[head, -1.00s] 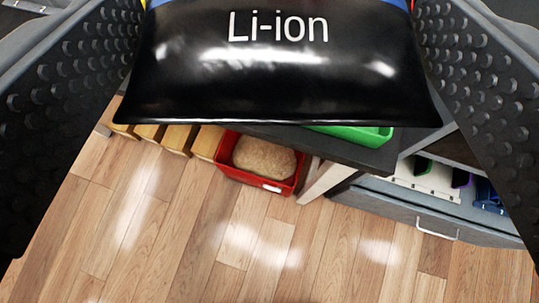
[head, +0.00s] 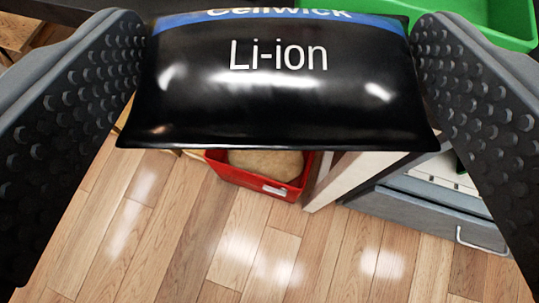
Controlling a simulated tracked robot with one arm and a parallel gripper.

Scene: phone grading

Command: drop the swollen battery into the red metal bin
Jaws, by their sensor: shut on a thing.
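The swollen battery (head: 280,105) is a puffy black pouch with a blue band and white "Li-ion" lettering. My gripper (head: 280,90) is shut on it, one dark studded finger at each side. The battery fills the upper middle of the view. The red metal bin (head: 232,172) stands on the floor below and beyond it, with a tan, grainy mass (head: 268,163) inside. The battery hides the bin's far part. A white label shows on the bin's near wall.
A green tray (head: 505,22) is at the top right, on a dark surface. Right of the bin are a pale upright panel (head: 345,178) and a grey drawer (head: 430,222) with a handle. The wood floor (head: 190,235) in front is clear.

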